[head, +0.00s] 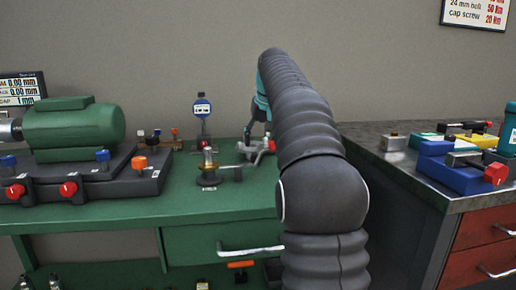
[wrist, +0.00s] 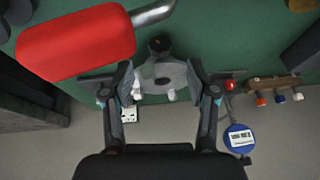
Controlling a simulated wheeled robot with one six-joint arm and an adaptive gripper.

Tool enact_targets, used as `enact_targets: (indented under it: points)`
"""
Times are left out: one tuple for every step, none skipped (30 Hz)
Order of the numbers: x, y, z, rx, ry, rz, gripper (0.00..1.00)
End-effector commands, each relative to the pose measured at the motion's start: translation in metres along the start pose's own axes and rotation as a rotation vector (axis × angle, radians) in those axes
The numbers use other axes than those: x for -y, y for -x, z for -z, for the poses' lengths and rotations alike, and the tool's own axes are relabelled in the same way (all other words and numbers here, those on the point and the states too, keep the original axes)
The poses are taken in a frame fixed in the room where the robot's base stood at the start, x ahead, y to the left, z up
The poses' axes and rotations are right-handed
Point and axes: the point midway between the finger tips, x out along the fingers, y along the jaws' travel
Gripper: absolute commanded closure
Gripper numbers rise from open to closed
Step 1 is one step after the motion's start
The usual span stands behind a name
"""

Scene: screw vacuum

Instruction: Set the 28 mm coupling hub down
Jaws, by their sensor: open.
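My gripper (wrist: 163,82) is open, its two fingers apart above the green bench. In the head view my gripper (head: 256,133) is partly hidden behind my arm. A round grey metal piece (wrist: 165,76) lies between and beyond the fingers in the wrist view, with a dark block at its far edge. I cannot tell whether this is the 28 mm coupling hub or part of a fixture, nor whether a finger touches it. A large red handle (wrist: 75,42) on a metal rod is close beside the left finger. In the head view the grey piece (head: 253,153) sits low on the bench.
A blue dial gauge (head: 201,107) stands left of my gripper, and a dark round stand (head: 208,180) with a brass-coloured part is in front of it. A green motor (head: 75,128) fills the bench's left. A grey bench (head: 440,190) with a blue vise (head: 455,170) is at the right.

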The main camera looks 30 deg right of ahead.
Motion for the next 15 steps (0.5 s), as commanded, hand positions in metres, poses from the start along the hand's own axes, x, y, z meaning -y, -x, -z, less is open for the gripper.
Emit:
enact_targets:
  points:
    - [0.0, 0.014, 0.002, -0.003, 0.0, 0.0, 0.42]
    - [0.0, 0.019, 0.002, -0.002, 0.0, 0.0, 0.42]
    - [0.0, 0.026, 0.002, -0.004, 0.0, 0.0, 0.42]
    - [0.0, 0.031, 0.002, -0.003, 0.0, 0.0, 0.42]
    - [0.0, 0.036, 0.001, -0.002, 0.0, 0.0, 0.42]
    - [0.0, 0.041, 0.001, -0.002, 0.0, 0.0, 0.42]
    - [0.0, 0.044, 0.001, -0.003, 0.0, 0.0, 0.42]
    - [0.0, 0.048, 0.001, -0.002, 0.0, 0.0, 0.42]
    - [0.0, 0.051, 0.001, -0.001, 0.0, 0.0, 0.42]
    - [0.0, 0.053, 0.001, -0.001, 0.0, 0.0, 0.42]
    - [0.0, 0.054, 0.001, -0.001, 0.0, 0.0, 0.42]
    - [0.0, 0.056, 0.001, -0.001, 0.0, 0.0, 0.42]
    - [0.0, 0.057, 0.001, -0.001, 0.0, 0.0, 0.42]
    - [0.0, 0.058, 0.0, -0.001, 0.0, 0.0, 0.42]
    - [0.0, 0.058, 0.0, -0.001, 0.0, 0.0, 0.42]
